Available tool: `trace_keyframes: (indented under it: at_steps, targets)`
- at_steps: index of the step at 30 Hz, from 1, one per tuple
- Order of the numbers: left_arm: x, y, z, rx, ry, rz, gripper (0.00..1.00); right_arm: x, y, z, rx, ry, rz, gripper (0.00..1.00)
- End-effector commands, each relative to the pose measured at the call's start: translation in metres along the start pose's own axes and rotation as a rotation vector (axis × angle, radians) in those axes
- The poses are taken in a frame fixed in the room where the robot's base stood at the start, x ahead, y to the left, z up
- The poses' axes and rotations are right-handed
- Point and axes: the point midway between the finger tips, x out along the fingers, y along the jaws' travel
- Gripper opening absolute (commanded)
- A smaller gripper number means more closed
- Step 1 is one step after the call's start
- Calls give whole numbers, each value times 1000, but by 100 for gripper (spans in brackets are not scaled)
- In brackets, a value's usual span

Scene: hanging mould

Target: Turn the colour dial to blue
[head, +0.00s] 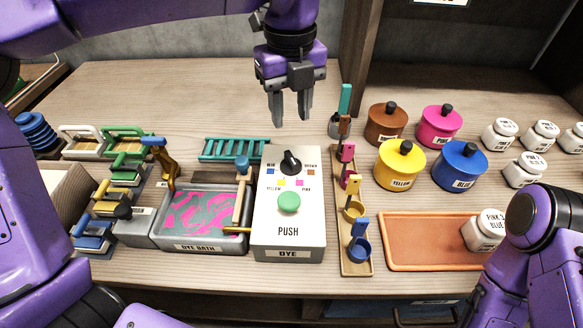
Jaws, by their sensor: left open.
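The colour dial (291,162) is a black knob on top of a white dye box (290,240) in the middle of the worktop. Small coloured squares and labels for blue, brown, yellow and pink surround it. Blue is at the knob's upper left. I cannot tell surely which label the knob points to. A green push button (289,202) sits below the dial. My left gripper (290,121) is open and empty, fingers pointing down, above and behind the dial and apart from it. My right gripper is not in view; only part of that arm shows at lower right.
The dye bath tray (202,248) stands left of the box. A wooden rack of coloured scoops (356,267) stands close on its right. Several coloured lidded pots (401,170), white jars (499,137) and an orange tray (425,256) lie further right. The back worktop is clear.

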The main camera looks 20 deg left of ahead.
Motion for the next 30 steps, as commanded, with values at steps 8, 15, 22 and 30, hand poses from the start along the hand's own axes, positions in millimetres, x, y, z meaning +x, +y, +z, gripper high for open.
trace_keyframes:
  at_steps: [8,15,22,30]
  targets:
    - [42,0,0,2,1,3,40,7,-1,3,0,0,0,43]
    - [92,0,0,2,1,2,40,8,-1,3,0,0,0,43]
    - [110,0,0,2,0,-1,40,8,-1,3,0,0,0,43]
    - [110,0,0,2,0,-1,18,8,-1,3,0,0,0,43]
